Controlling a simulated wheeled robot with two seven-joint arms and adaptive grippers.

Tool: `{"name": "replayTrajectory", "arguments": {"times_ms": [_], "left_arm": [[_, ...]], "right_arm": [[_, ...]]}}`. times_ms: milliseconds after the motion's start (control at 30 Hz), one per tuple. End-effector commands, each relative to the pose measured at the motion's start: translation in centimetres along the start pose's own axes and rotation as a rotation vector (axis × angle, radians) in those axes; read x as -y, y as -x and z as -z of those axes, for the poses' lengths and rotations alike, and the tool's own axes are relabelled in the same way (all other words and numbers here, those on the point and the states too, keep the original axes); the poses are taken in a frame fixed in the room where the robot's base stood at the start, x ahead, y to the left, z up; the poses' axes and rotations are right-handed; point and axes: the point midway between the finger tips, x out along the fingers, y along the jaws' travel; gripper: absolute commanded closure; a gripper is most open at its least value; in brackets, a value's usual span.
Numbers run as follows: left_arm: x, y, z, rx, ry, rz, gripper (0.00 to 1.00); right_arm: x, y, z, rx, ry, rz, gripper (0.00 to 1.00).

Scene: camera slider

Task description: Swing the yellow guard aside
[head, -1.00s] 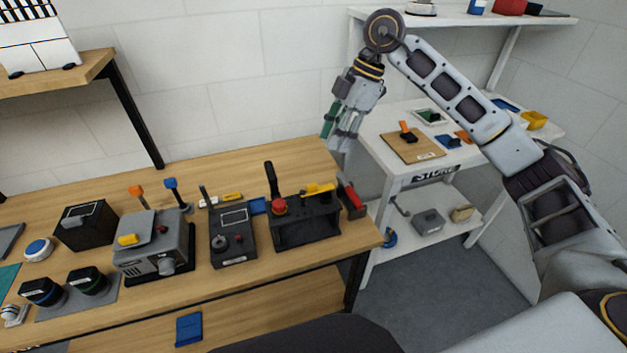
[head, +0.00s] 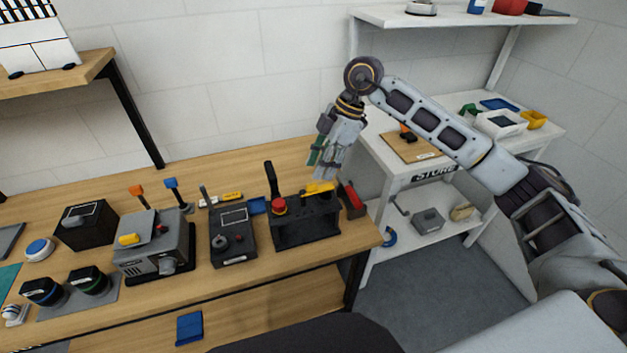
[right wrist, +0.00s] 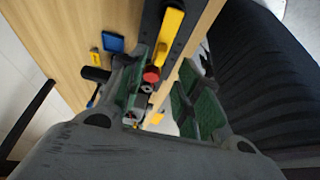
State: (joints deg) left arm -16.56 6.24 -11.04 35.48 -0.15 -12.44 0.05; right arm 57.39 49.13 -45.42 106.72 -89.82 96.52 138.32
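The yellow guard (head: 318,188) lies along the top of a black frame-like device (head: 292,235) at the right end of the wooden table. A red button (head: 279,206) stands on that device, left of the guard. My right gripper (head: 318,174) hangs just above and behind the guard, fingers pointing down; no contact is clear. In the right wrist view the guard (right wrist: 170,36) shows beyond the green-padded fingers, with the red button (right wrist: 151,75) nearer. The fingers (right wrist: 165,105) are apart with nothing held between them. My left gripper is in neither view.
A dark control box (head: 232,235) and grey machine (head: 150,246) stand further left. A white shelf unit (head: 385,190) stands at right.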

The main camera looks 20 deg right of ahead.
Motion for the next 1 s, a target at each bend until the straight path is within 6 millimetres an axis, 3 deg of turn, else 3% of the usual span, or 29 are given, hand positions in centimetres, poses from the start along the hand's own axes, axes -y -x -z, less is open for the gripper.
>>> {"name": "replayTrajectory", "arguments": {"times_ms": [400,867,1000], "left_arm": [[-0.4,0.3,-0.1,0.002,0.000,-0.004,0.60],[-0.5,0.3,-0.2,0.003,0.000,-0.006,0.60],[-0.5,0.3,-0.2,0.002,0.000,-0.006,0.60]], "right_arm": [[0.1,-4.8,0.0,0.001,0.000,0.002,0.66],[0.0,-5.7,0.0,0.000,0.000,0.001,0.66],[0.0,-5.6,0.0,0.000,0.000,0.001,0.83]]}}
